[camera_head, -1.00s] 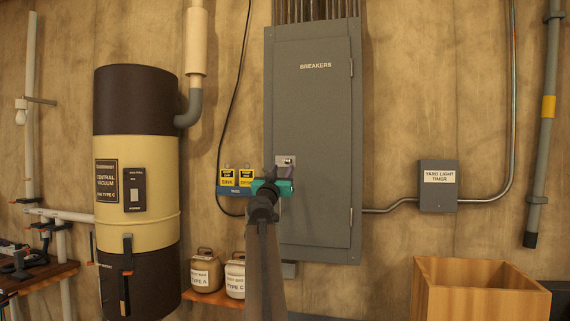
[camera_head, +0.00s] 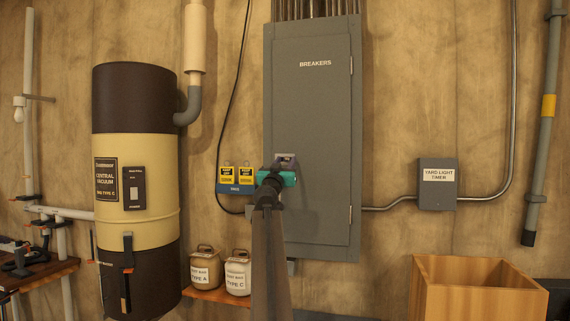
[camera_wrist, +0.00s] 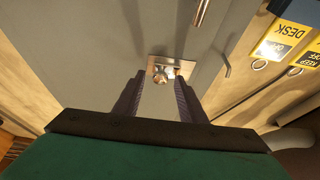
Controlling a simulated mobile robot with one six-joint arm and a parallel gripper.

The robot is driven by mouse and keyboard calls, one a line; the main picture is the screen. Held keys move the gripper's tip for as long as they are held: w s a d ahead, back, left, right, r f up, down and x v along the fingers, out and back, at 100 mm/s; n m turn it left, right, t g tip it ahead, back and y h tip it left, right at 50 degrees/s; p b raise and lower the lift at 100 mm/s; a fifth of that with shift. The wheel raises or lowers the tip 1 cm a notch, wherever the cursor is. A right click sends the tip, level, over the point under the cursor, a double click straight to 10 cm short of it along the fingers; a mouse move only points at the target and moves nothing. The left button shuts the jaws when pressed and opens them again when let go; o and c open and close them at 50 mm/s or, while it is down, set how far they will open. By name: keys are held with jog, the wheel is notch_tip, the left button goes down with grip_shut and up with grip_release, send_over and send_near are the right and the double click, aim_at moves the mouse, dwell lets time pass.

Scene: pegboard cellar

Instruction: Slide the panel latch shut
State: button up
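The grey breaker panel (camera_head: 315,120) hangs on the wall with its door closed. Its latch, a small metal plate with a round knob (camera_wrist: 168,70), is on the door near its edge in the wrist view. In the head view my gripper mostly hides the latch. My gripper (camera_wrist: 160,84) is open, its two purple fingers pointing at the door on either side of the knob's line. The knob appears just beyond the fingertips; I cannot tell whether they touch it. In the head view the teal gripper body (camera_head: 277,178) is in front of the panel's lower left.
Yellow tags hang on a blue rack (camera_head: 236,189) just left of the panel. A grey timer box (camera_head: 437,190) is to the right. Below are jugs (camera_head: 206,266) on a shelf and a wooden crate (camera_head: 475,300). A large vacuum canister (camera_head: 135,190) stands left.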

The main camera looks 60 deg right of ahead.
grip_shut()
jog(key=shift+w, duration=0.15)
jog(key=shift+w+a+f+b, duration=0.2)
jog(key=shift+w+b, duration=0.5)
jog(key=shift+b, duration=0.5)
jog(key=shift+w+a+r+b, duration=0.2)
jog(key=shift+w+a+b, duration=0.15)
jog(key=shift+w+b, duration=0.5)
grip_release()
